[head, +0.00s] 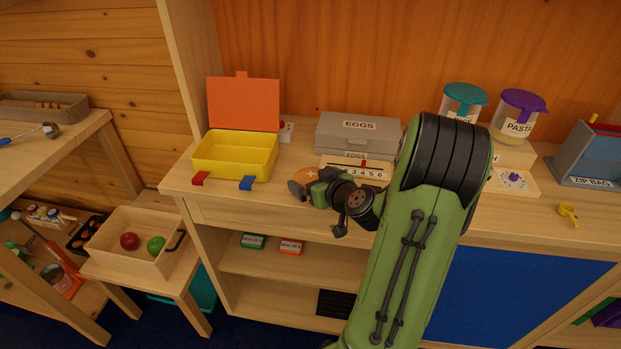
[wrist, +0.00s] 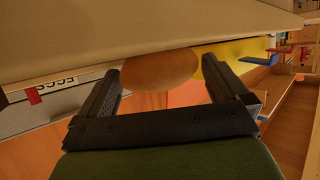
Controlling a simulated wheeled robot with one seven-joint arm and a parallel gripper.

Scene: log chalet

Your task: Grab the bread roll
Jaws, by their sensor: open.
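The bread roll (wrist: 160,68) is a smooth brown oval in the wrist view. It lies ahead of and between the two fingers of my gripper (wrist: 162,80), which is open with a gap on each side of the roll. In the head view the roll (head: 306,174) shows as an orange-brown patch on the wooden counter, partly hidden by my gripper (head: 300,188). My gripper is low over the counter there, right of the yellow box. I cannot tell whether a finger touches the roll.
A yellow box (head: 234,158) with an open orange lid and red and blue latches stands left of the roll. A grey egg carton (head: 352,136) stands behind. A numbered board (head: 375,176) lies close right of my gripper. Lidded jars (head: 516,118) stand farther right.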

